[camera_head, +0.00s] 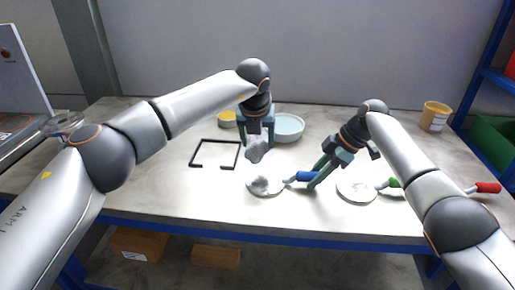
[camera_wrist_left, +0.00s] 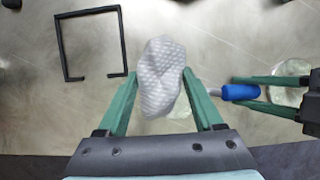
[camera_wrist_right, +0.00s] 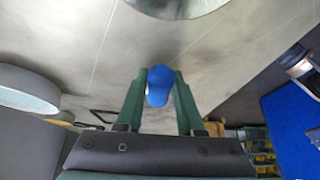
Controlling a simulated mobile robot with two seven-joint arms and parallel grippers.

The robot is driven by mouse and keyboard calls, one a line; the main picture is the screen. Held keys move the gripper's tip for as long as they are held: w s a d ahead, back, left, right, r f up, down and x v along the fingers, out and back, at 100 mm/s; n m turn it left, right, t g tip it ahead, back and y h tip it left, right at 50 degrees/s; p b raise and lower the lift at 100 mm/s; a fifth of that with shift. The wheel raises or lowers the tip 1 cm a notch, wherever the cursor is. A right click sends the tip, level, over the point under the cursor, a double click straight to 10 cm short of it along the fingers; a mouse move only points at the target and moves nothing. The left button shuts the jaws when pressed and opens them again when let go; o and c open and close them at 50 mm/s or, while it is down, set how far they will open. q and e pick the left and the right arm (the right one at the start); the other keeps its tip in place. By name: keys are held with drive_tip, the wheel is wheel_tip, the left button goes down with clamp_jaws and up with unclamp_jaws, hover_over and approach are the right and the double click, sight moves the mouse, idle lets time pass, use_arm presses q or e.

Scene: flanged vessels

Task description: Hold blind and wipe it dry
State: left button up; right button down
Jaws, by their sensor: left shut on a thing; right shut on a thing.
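My left gripper (camera_head: 257,143) is shut on a crumpled grey-white wipe (camera_head: 257,152); its dimpled surface shows in the left wrist view (camera_wrist_left: 160,80). My right gripper (camera_head: 314,181) is shut on the blue handle (camera_head: 303,176) of a blind, also seen in the right wrist view (camera_wrist_right: 159,86). The blind's round shiny disc (camera_head: 274,191) is left of the handle, below the wipe, with a grey patch on it that looks like a reflection. The wipe appears apart from the disc. Whether the disc touches the table, I cannot tell.
A red handle (camera_head: 488,188) is further right. A black open frame (camera_head: 196,152), pale-blue bowl (camera_head: 288,128), yellow bowl (camera_head: 227,120) and yellow tub (camera_head: 435,117) stand on the table.

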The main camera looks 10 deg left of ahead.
idle(0.3)
idle(0.5)
drive_tip(key=shift+c, duration=2.2)
unclamp_jaws()
drive_tip(key=v, duration=1.2)
